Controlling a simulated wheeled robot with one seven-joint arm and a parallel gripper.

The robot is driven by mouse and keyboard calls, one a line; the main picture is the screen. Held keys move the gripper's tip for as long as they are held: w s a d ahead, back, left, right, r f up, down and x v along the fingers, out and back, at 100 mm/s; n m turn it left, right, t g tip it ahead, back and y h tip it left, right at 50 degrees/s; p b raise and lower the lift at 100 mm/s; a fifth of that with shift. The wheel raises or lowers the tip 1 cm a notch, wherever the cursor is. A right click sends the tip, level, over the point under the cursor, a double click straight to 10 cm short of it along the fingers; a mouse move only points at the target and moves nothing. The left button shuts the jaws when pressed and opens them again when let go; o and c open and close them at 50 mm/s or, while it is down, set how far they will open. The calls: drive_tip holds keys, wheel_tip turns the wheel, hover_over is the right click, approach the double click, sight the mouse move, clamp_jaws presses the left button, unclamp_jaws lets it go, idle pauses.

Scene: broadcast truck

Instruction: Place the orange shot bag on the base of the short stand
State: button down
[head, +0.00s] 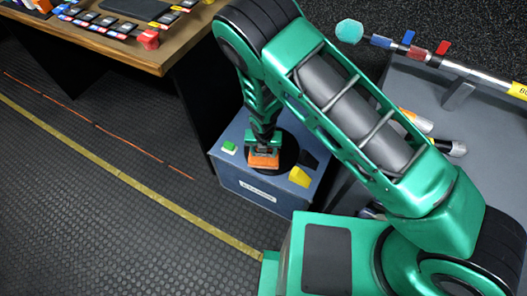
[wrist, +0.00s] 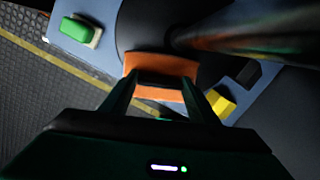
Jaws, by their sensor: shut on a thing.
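The orange shot bag (head: 263,162) is held between the fingers of my gripper (head: 263,148). In the wrist view the orange bag (wrist: 162,64) spans both fingertips (wrist: 160,92), over the near edge of a round black base (wrist: 135,28). The base (head: 289,152) lies on a blue-grey case. A blurred dark pole (wrist: 235,35) rises from the base, close beyond the bag. In the head view my arm hides most of the pole. I cannot tell whether the bag touches the base.
The case (head: 235,178) also carries a green block (head: 229,147), a yellow block (head: 299,177) and a black block (head: 309,160). A wooden desk (head: 170,50) with button panels stands at the upper left. A grey surface (head: 400,80) with a boom pole is at the right.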

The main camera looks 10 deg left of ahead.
drive_tip(key=shift+f, duration=0.15)
drive_tip(key=c, duration=0.7)
unclamp_jaws()
drive_tip(key=shift+o, duration=0.4)
wheel_tip(320, 180, up, 7)
drive_tip(key=shift+s, duration=0.35)
drive_tip(key=shift+s, duration=0.1)
